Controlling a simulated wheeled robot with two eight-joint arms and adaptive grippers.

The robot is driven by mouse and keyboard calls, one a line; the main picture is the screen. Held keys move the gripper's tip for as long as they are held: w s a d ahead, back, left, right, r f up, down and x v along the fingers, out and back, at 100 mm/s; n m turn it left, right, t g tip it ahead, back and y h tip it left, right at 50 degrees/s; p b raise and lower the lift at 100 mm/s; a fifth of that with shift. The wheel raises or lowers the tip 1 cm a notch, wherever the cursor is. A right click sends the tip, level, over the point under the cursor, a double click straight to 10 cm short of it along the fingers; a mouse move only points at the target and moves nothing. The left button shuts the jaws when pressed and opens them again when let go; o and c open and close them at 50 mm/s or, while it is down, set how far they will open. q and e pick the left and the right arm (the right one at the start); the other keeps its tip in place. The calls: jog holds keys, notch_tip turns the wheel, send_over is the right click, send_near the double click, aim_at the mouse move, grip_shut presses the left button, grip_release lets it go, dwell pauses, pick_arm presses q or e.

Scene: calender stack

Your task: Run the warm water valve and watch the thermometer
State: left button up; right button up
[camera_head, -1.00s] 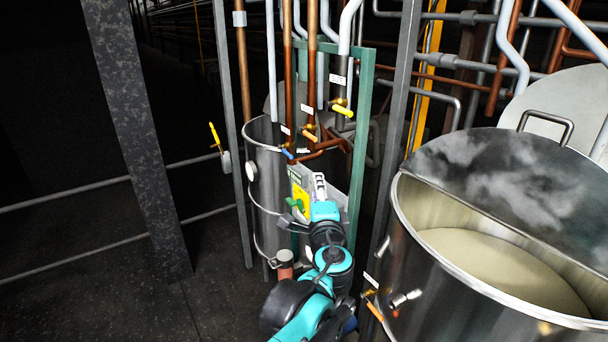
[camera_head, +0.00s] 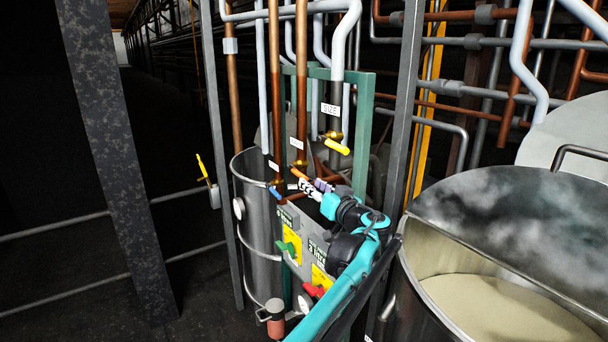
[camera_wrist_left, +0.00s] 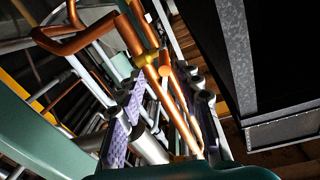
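An orange valve handle (camera_head: 301,174) sits on a copper pipe above the tank; its label is too small to read, so I cannot tell if it is the warm water valve. My left gripper (camera_head: 314,187) is open beside it. In the left wrist view the fingers of the left gripper (camera_wrist_left: 165,108) are spread, with the orange handle (camera_wrist_left: 165,78) and copper pipe between them; contact is unclear. A blue handle (camera_head: 275,193) is lower left and a yellow handle (camera_head: 338,147) upper right. A round white dial (camera_head: 239,208), perhaps the thermometer, is on the tank; its reading is illegible. My right gripper is out of view.
A steel tank (camera_head: 258,235) stands behind a panel with green (camera_head: 287,249) and red (camera_head: 315,291) handles. A green frame (camera_head: 361,130) and grey posts (camera_head: 401,110) stand close by. A large open vat (camera_head: 420,262) is at right.

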aim_at(300, 175)
pick_arm(q)
jog(key=shift+n, duration=0.3)
jog(key=p+x, duration=0.1)
jog(key=x, duration=0.5)
jog(key=shift+w+a+r+p, duration=0.15)
jog(key=shift+a+p, duration=0.15)
jog(key=shift+p, duration=0.1)
jog(key=shift+w+a, duration=0.2)
jog(key=shift+w, duration=0.05)
jog(key=shift+a+r, duration=0.1)
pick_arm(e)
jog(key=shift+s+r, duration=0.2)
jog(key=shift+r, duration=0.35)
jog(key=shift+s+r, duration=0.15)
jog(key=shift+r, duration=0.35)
pick_arm(q)
jog(key=shift+w, duration=0.1)
grip_shut()
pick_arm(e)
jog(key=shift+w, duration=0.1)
